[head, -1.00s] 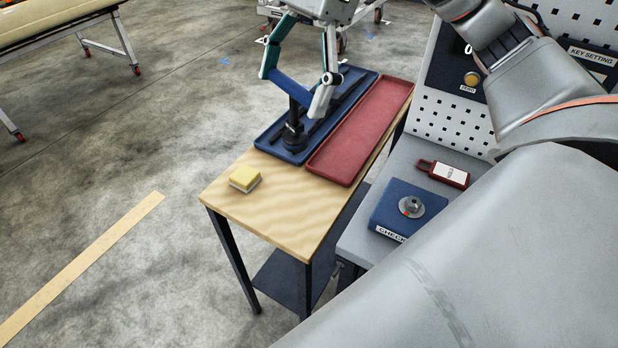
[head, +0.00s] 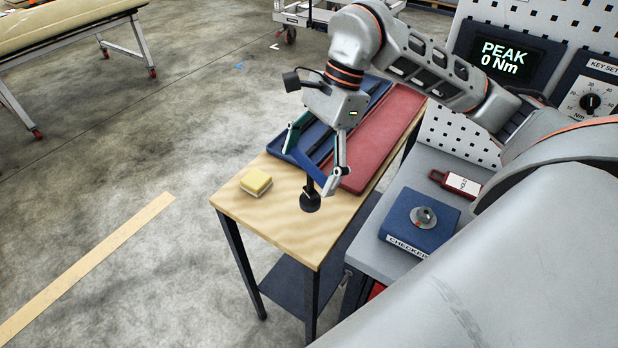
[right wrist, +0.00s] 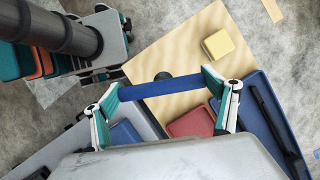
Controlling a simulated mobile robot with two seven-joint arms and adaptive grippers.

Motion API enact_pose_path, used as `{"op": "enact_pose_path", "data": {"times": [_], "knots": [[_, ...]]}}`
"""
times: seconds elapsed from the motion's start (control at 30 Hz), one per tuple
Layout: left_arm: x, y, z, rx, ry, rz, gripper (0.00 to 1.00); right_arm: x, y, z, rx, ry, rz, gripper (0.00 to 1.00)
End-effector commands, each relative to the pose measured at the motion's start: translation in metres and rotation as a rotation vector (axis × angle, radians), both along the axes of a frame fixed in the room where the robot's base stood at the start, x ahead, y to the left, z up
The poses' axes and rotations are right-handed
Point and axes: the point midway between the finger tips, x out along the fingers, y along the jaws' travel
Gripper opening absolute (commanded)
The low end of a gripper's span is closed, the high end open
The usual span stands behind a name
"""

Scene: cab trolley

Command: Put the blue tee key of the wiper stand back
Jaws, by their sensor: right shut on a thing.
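The blue tee key has a blue crossbar (head: 308,166) and a dark shaft ending in a round black foot (head: 310,201). My right gripper (head: 312,163) is shut on the crossbar, with one finger at each end. The key hangs upright over the bare wood of the small table, and I cannot tell whether its foot touches the wood. In the right wrist view the crossbar (right wrist: 168,91) spans between the two fingers of my right gripper (right wrist: 167,92). I cannot make out a wiper stand. My left gripper is not in view.
The wooden table (head: 285,235) bears a yellow sponge (head: 257,181), a blue tray (head: 309,138) with dark bars and a red tray (head: 383,125).

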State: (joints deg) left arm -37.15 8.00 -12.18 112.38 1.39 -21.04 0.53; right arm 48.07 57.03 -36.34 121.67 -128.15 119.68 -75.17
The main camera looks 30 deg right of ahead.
Motion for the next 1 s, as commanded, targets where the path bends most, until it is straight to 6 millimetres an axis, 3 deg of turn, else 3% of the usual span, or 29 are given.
{"op": "enact_pose_path", "data": {"times": [0.33, 0.73, 0.77, 0.8, 1.0], "knots": [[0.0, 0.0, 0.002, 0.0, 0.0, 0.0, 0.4, 0.0, 0.0, -0.036, 0.001, 0.001, 0.0, 0.42], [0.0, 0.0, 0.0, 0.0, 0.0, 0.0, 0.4, 0.0, 0.0, -0.041, 0.0, -0.001, 0.001, 0.42], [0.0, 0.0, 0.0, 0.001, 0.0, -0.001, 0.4, 0.0, 0.0, -0.042, 0.0, -0.001, 0.001, 0.88], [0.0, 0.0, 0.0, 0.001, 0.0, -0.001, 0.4, 0.0, 0.0, -0.041, 0.0, 0.0, 0.001, 0.98], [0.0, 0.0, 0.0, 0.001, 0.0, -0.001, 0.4, 0.0, 0.0, -0.041, 0.0, 0.0, 0.001, 1.0]]}}
